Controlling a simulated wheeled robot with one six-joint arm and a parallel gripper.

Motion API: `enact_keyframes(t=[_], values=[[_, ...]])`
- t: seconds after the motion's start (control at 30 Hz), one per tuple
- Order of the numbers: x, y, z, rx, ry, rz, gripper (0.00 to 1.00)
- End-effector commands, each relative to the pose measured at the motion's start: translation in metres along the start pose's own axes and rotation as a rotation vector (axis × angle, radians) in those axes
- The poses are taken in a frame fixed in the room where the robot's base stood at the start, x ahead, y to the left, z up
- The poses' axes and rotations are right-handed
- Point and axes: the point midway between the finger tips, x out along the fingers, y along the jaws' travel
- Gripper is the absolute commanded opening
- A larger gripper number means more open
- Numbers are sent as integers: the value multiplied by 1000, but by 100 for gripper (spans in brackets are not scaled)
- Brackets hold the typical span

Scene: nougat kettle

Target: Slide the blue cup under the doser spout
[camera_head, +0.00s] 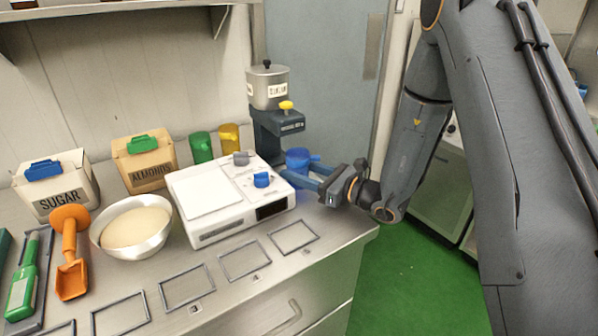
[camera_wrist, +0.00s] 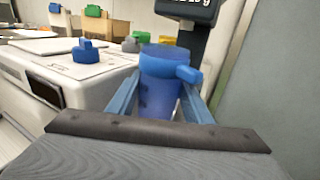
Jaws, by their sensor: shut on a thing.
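The blue cup (camera_head: 298,157) stands upright at the foot of the doser, in front of its column, with its handle to the right. In the wrist view the blue cup (camera_wrist: 160,75) sits between my blue fingers. My gripper (camera_head: 300,172) reaches in from the right, low over the counter, and is shut on the cup. The doser (camera_head: 279,122) has a metal hopper, a dark blue body and a yellow knob. Its head (camera_wrist: 188,10) shows above and behind the cup in the wrist view. The spout is hidden, so I cannot tell whether the cup is directly beneath it.
A white scale-like box (camera_head: 228,200) with a blue knob stands close left of the cup. Green (camera_head: 201,147) and yellow (camera_head: 229,137) cups stand behind it. Framed outlines (camera_head: 245,261) line the counter front. The counter ends at right.

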Motion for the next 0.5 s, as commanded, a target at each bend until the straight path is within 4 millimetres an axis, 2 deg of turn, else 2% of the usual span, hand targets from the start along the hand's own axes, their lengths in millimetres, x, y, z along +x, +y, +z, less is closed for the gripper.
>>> enact_keyframes(t=[0.5], values=[[9,-5,0,-1,-1,0,24]])
